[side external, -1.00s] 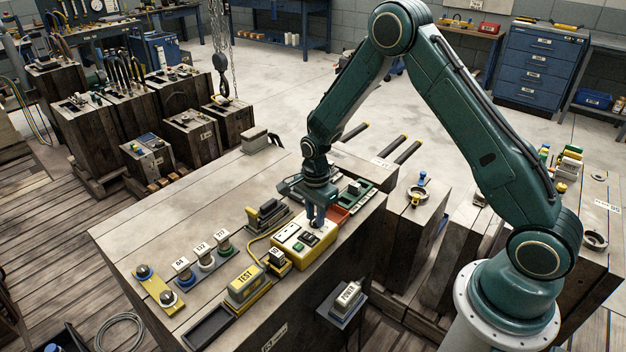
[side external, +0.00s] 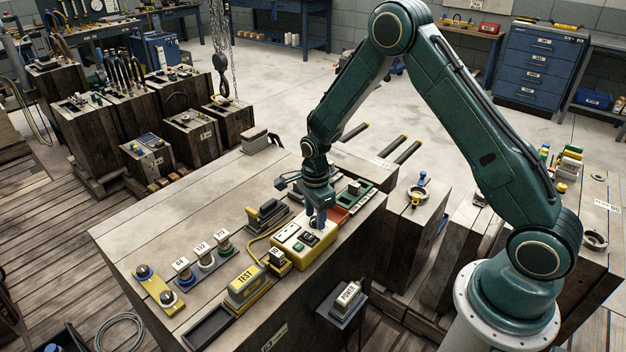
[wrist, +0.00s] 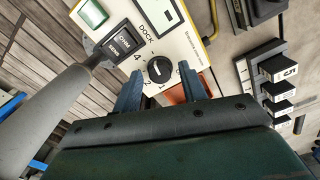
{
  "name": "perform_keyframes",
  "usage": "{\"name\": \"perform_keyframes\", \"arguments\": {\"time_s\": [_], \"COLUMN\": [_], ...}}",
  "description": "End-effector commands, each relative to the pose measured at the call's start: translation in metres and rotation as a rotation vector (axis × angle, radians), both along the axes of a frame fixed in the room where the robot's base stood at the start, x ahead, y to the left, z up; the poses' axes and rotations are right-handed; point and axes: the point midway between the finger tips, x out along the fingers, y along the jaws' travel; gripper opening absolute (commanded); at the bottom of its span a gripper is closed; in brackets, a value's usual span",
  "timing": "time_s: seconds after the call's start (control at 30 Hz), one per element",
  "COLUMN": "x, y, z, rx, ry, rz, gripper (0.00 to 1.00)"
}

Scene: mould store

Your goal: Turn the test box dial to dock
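The yellow test box (side external: 318,252) with a cream top sits near the bench's front right edge. In the wrist view its panel (wrist: 186,54) shows a round black dial (wrist: 159,69), with "DOCK" and numbers printed around it. A pale line crosses the dial; I cannot tell which mark it points at. My gripper (side external: 317,224) hangs over the box top. In the wrist view the fingertips of my gripper (wrist: 159,75) are open, one on each side of the dial, with a gap visible on both sides. In the side view my gripper hides the dial.
The panel also has a black rocker switch (wrist: 121,42), a green button (wrist: 93,13) and a display. A yellow TEST block (side external: 247,285), labelled knobs (side external: 202,257) and a dark tray (side external: 209,327) stand to the left. A green-framed unit (side external: 352,195) sits just behind.

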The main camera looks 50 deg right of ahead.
Motion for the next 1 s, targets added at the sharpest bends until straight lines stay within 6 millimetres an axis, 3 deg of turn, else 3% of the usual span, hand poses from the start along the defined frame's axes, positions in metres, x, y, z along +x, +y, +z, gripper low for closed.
{"name": "perform_keyframes", "arguments": {"time_s": [0.57,1.0], "x": [0.000,0.001], "y": [0.000,0.000], "z": [0.010,0.069], "rx": [0.000,0.000], "ry": [-0.001,-0.004], "rz": [0.001,0.001], "gripper": [0.47,0.47]}}
